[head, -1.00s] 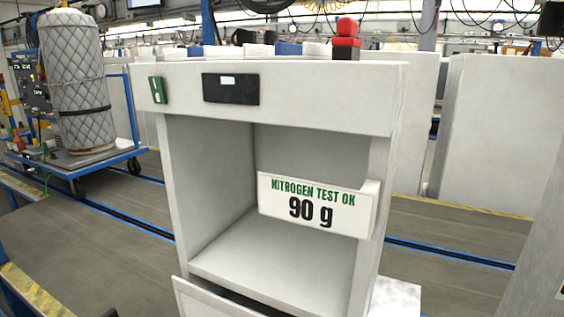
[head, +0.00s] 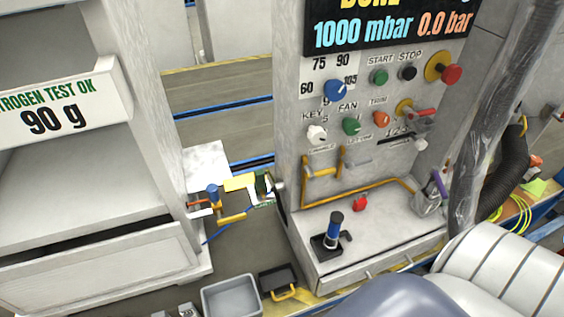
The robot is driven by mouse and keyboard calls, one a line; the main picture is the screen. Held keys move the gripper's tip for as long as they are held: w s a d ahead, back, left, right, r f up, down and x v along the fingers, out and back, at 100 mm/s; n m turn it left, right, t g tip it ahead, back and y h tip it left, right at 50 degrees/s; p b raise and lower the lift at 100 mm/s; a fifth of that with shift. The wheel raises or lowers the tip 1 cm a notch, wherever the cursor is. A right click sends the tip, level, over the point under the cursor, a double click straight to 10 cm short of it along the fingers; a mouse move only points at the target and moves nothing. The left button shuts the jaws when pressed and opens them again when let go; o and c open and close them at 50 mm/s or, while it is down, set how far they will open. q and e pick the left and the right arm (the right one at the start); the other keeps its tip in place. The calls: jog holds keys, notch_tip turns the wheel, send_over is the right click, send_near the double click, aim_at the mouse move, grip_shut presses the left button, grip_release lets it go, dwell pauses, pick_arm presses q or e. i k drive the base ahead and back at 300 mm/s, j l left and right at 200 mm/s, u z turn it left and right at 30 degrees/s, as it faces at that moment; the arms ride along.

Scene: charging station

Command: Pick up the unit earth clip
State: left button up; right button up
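I cannot say for certain which thing is the unit earth clip. A yellow clip-like handle (head: 285,293) shows at the front of a small black box (head: 277,276) at the bottom middle. Yellow and blue fittings (head: 228,196) with a thin blue line sit between the two cabinets. No gripper can be made out in the head view.
The control cabinet (head: 290,120) has knobs, buttons and a yellow pipe. A grey bin (head: 231,297) is at the bottom. The white test cabinet (head: 140,98) is at left. A white ribbed body (head: 500,262) fills the lower right.

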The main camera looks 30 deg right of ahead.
aim_at(260, 182)
jog(key=z, duration=0.9)
jog(key=k+l, duration=0.1)
jog(key=l, duration=0.4)
jog(key=k+l, duration=0.1)
jog(key=l, duration=0.35)
jog(key=k+l, duration=0.1)
jog(key=l, duration=0.4)
jog(key=z, duration=0.05)
